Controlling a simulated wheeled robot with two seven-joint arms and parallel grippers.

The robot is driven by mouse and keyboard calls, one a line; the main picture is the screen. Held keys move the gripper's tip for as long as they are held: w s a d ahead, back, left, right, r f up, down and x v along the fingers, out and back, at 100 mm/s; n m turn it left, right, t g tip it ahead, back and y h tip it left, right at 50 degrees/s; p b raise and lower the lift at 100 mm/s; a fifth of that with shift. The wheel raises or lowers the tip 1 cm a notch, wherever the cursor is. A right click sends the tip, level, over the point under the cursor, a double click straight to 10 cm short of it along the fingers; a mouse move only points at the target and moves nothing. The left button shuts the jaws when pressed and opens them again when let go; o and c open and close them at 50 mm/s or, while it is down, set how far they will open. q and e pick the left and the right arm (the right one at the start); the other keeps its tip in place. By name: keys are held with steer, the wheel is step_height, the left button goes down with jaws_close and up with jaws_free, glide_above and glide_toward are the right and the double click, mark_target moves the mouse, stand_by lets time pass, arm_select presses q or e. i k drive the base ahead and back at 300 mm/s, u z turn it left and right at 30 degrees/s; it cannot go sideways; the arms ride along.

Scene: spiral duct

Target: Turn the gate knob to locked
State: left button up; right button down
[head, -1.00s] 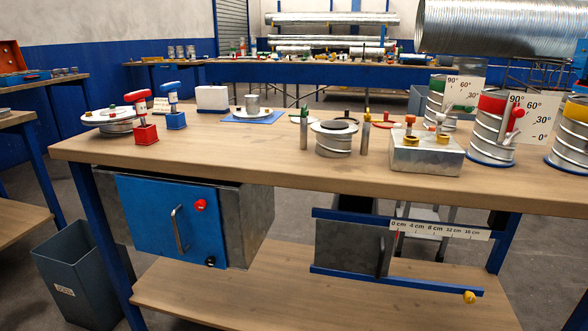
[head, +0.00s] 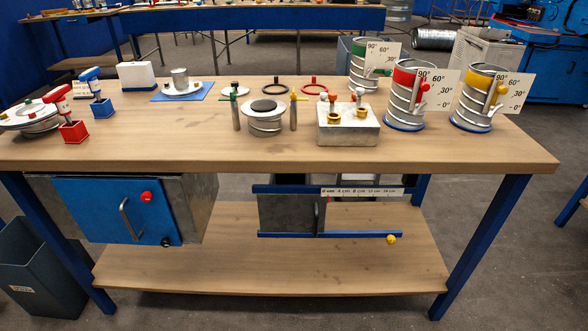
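Under the workbench, a grey sliding gate (head: 288,214) with an upright handle sits between two blue rails. A white centimetre scale (head: 362,192) runs along the upper rail (head: 285,189), with a small red mark near its 0 end. A yellow knob (head: 391,239) sits near the right end of the lower rail (head: 350,235); it is too small to tell its turned position, and I read no locked label beside it. Neither of my grippers is in view.
A blue-doored box (head: 110,211) with a red knob (head: 146,196) and a black knob hangs left of the gate. The bench top (head: 200,140) holds clamps, a metal block (head: 347,126) and duct pieces with angle cards. A bin (head: 40,270) stands at left. The lower shelf (head: 270,275) is clear.

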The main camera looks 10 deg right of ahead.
mark_target(391, 240)
steer(key=z, duration=2.75)
steer(key=i, duration=2.2)
steer(key=u, duration=3.5)
